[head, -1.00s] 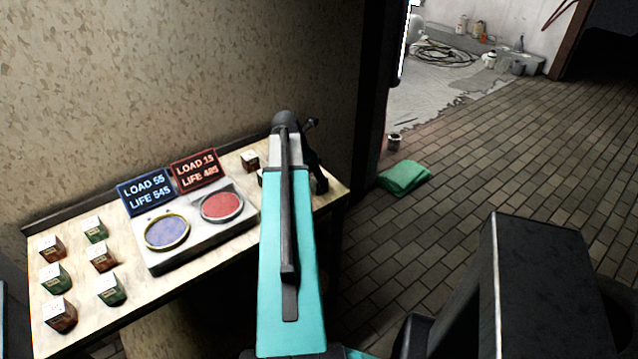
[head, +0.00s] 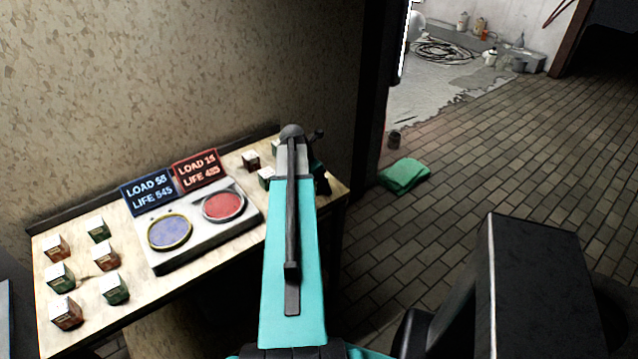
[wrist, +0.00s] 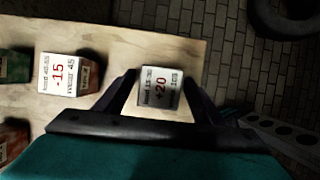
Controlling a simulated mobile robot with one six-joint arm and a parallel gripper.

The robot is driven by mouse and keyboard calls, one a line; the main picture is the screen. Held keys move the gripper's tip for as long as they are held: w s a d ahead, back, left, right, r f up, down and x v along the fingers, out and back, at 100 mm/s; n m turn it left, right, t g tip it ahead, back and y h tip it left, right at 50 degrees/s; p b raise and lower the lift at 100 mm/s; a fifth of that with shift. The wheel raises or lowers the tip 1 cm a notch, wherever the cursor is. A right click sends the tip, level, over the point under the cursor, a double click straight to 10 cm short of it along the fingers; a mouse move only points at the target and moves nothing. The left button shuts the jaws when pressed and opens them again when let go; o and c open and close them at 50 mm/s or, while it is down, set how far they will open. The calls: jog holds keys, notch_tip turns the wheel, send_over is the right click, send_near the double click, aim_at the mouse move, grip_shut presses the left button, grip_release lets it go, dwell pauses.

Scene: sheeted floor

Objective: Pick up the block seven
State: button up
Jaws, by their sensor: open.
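In the wrist view, a white-topped block marked "+20" (wrist: 160,88) sits on the table between the open fingers of my gripper (wrist: 158,92). No label legibly reads seven, so I cannot tell which block that is. In the head view my arm hides most of the gripper (head: 318,172) at the table's right end.
The table (head: 205,285) also holds a two-pan scale (head: 185,250) with blue and red displays, and several blocks at its left end. A wall stands behind it. A green cloth (head: 404,175) lies on the floor to the right. The tiled floor there is mostly clear.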

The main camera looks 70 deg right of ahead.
jog(key=c, duration=1.5)
jog(key=shift+o, duration=0.2)
jog(key=shift+r, duration=0.15)
jog(key=shift+r+b, duration=0.8)
jog(key=shift+r, duration=0.85)
jog(key=s+a+b, duration=0.5)
jog(key=s+a, duration=0.4)
jog(key=shift+s+a+r, duration=0.2)
jog(key=shift+r, duration=0.25)
jog(key=shift+b, duration=0.35)
jog(key=b, duration=0.6)
jog(key=shift+s+b, duration=0.3)
jog(key=shift+b, duration=0.05)
jog(key=a+b, duration=0.1)
jog(key=b, duration=0.5)
jog(key=shift+s+b, duration=0.35)
